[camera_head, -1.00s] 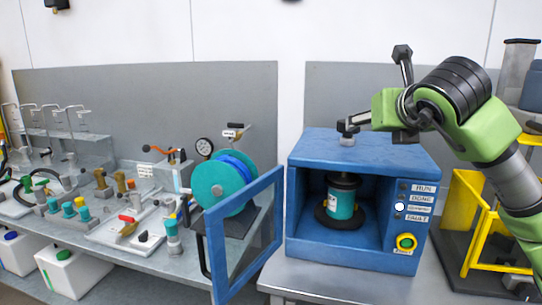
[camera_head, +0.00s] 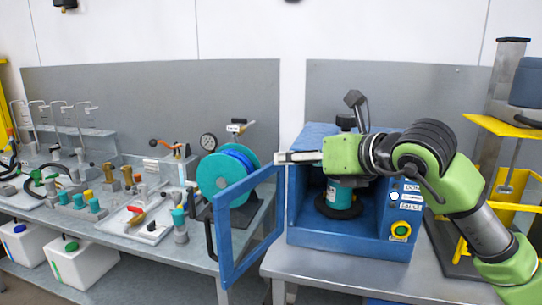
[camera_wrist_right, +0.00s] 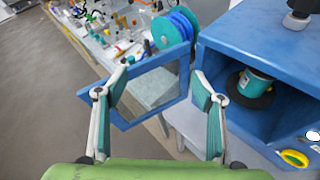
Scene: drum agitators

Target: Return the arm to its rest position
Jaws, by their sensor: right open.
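My right gripper (camera_head: 283,158) is in front of the blue drum agitator (camera_head: 350,240), near the inner edge of its open door (camera_head: 243,222). In the right wrist view my gripper (camera_wrist_right: 165,92) has its two fingers spread wide and nothing between them; the door frame shows beyond them. The teal and black drum (camera_head: 340,192) stands upright inside the agitator, partly hidden behind my arm in the head view. The drum also shows in the right wrist view (camera_wrist_right: 257,86), right of and apart from the fingers. My left gripper is not in view.
A yellow-framed machine (camera_head: 508,185) stands to the right. A teal and blue reel (camera_head: 226,174), valves and fittings crowd the left bench. White containers (camera_head: 82,262) sit on the shelf below. The agitator's table (camera_head: 345,270) is clear at its front edge.

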